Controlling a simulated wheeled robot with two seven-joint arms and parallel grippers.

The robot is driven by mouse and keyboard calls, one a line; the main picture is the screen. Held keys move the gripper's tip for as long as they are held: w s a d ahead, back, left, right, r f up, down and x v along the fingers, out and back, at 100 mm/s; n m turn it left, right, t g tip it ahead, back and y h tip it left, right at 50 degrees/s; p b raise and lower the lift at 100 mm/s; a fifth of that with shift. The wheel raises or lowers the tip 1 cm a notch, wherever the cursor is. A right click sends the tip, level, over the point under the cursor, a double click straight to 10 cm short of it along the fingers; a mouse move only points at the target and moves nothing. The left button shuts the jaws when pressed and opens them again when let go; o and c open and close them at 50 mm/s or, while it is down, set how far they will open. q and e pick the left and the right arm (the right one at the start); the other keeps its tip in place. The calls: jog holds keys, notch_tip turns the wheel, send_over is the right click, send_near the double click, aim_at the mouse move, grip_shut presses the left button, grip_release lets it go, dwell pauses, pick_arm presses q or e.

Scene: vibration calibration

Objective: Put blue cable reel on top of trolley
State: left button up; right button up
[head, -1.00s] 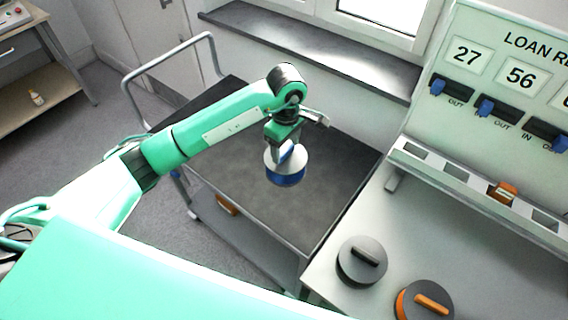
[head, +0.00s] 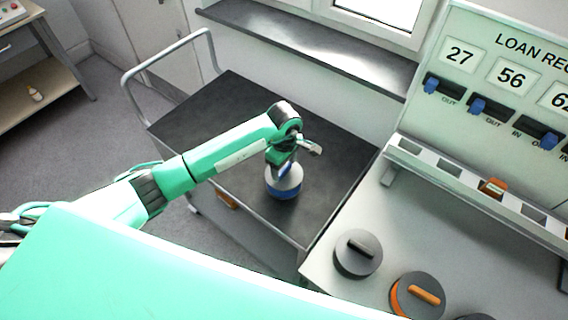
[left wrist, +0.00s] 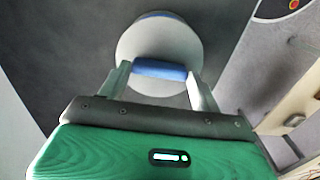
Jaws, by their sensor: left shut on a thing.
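The blue cable reel (head: 284,186) has a pale grey top flange and a blue body. It is at the dark top of the trolley (head: 330,150), near the front edge. I cannot tell for sure whether its base touches the top. My left gripper (head: 283,165) is above the reel, shut on its blue handle. In the left wrist view the blue handle (left wrist: 160,70) lies between the two fingers, with the reel's pale round flange (left wrist: 158,42) beyond. My right gripper is not in view.
On the grey bench at right stand a grey reel (head: 358,253) and an orange reel (head: 418,296). A loan board (head: 500,75) with blue switches stands behind. The trolley's rail handle (head: 165,60) rises at its left end. Much of the trolley top is bare.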

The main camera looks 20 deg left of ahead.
pick_arm(q)
jog(key=o, duration=1.3)
jog(key=shift+f, duration=0.15)
jog(key=o, duration=0.5)
jog(key=shift+r, duration=0.3)
jog(key=shift+r+b, duration=1.85)
jog(key=shift+r, duration=4.05)
